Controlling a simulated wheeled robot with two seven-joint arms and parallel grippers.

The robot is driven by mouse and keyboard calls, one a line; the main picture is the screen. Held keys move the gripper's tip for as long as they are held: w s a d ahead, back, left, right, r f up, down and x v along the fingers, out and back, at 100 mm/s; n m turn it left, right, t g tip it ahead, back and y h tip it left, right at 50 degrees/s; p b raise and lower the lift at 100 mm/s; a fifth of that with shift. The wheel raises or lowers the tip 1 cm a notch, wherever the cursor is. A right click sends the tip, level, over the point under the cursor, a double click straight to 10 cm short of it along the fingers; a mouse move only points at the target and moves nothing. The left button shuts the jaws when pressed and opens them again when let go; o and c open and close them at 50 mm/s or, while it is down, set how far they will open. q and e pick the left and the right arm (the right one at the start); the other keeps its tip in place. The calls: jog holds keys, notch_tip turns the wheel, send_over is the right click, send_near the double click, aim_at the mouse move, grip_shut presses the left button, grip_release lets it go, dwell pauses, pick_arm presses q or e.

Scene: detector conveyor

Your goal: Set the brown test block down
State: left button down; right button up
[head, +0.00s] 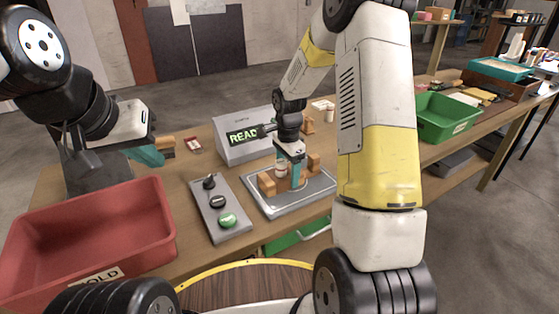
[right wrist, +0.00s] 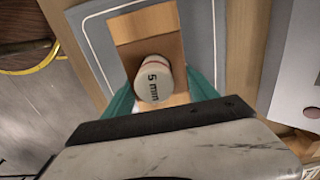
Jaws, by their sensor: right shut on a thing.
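My right gripper (head: 293,180) has its teal fingers low over a grey tray (head: 262,207) with a pale outline. It is shut on the brown test block (right wrist: 150,52), with a teal finger showing on each side in the right wrist view. A white round piece marked "5 min" (right wrist: 155,82) is at the block, between the fingers in that view. The block's underside is hidden, so I cannot tell whether it touches the tray. My left gripper (head: 147,155) is over the table's left side; its fingertips are unclear.
A display box (head: 242,137) is behind, and a button panel (head: 218,210) to the left. A red bin (head: 90,233) is front left; a green bin (head: 445,118) is right.

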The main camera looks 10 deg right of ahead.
aim_at(287, 171)
jog(key=o, duration=1.6)
jog(key=shift+f, duration=0.1)
jog(key=shift+o, duration=0.2)
jog(key=s+r+n+t, duration=0.1)
jog(key=s+r+n, duration=0.15)
jog(key=r, duration=0.75)
jog(key=s+r+n+t, duration=0.1)
jog(key=s+r, duration=0.2)
jog(key=r, duration=0.7)
jog(key=s+r+n+t+y, duration=0.1)
jog(key=s+r+n+t, duration=0.1)
jog(key=s+n, duration=0.3)
jog(key=s+r+n+t+y, duration=0.1)
jog(key=s+r+n, duration=0.3)
jog(key=s, duration=0.9)
jog(key=shift+s+a+n+t, duration=0.15)
jog(key=shift+a+n+t, duration=0.35)
jog(key=shift+n, duration=0.55)
